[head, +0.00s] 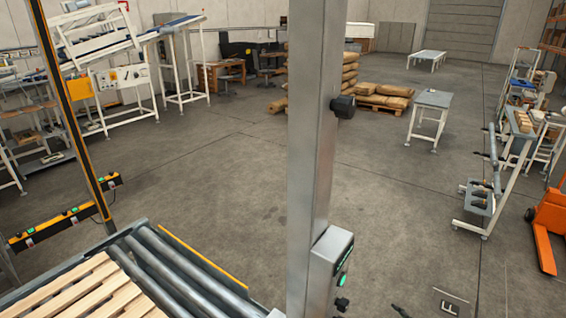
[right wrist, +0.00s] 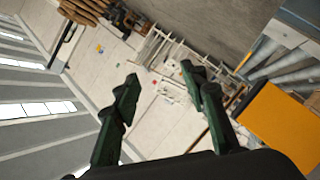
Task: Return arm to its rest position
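My right gripper (right wrist: 160,82) shows in the right wrist view with its two dark green fingers spread apart. Nothing is between the fingers, and beyond them lies the distant hall, tilted in the picture. No arm or gripper of mine shows clearly in the head view. My left gripper is in neither view.
A grey metal column (head: 312,130) stands close in the middle of the head view. A roller conveyor (head: 180,270) with a wooden pallet (head: 85,292) is at lower left. A grey table (head: 432,100), stacked sacks (head: 385,96) and an orange pallet truck (head: 547,230) stand beyond open floor.

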